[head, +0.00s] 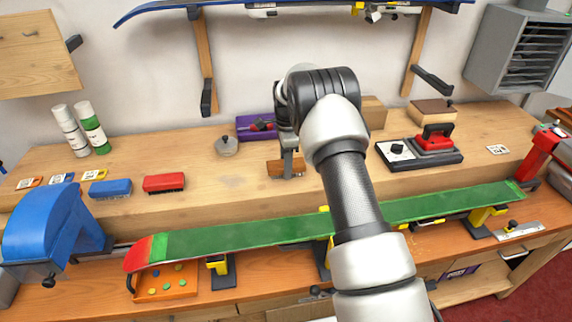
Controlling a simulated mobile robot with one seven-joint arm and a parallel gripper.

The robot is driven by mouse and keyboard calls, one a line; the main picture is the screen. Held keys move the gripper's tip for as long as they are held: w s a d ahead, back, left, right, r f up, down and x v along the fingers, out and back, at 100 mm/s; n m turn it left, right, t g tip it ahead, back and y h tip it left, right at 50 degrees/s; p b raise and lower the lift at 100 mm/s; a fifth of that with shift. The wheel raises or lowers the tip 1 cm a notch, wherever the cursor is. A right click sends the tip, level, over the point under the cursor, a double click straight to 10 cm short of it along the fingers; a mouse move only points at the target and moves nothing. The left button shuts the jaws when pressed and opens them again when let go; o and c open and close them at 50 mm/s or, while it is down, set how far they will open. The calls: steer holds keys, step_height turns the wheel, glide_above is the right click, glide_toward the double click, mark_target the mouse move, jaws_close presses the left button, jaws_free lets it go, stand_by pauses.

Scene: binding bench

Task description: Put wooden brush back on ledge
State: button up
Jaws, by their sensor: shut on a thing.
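The wooden brush (275,169) is a small brown block low in my gripper, near the middle of the head view. My gripper (288,166) points down and is shut on the brush; the fingers cover part of it. The ledge (222,172) is the long raised wooden step along the back of the bench. The brush shows over the ledge's top, right of the red brush (164,182) and the blue brush (110,188). I cannot tell whether it touches the ledge or hangs just above it.
A green snowboard (240,234) lies across the bench in front of the ledge. A grey round-lidded pot (227,146) and a purple box (256,126) stand behind the brush. A red waxing iron (435,138) sits to the right. The ledge between red brush and gripper is clear.

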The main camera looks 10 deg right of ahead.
steer(key=shift+f, duration=0.2)
steer(key=o, duration=1)
steer(key=shift+o, duration=0.2)
steer(key=shift+r, duration=0.1)
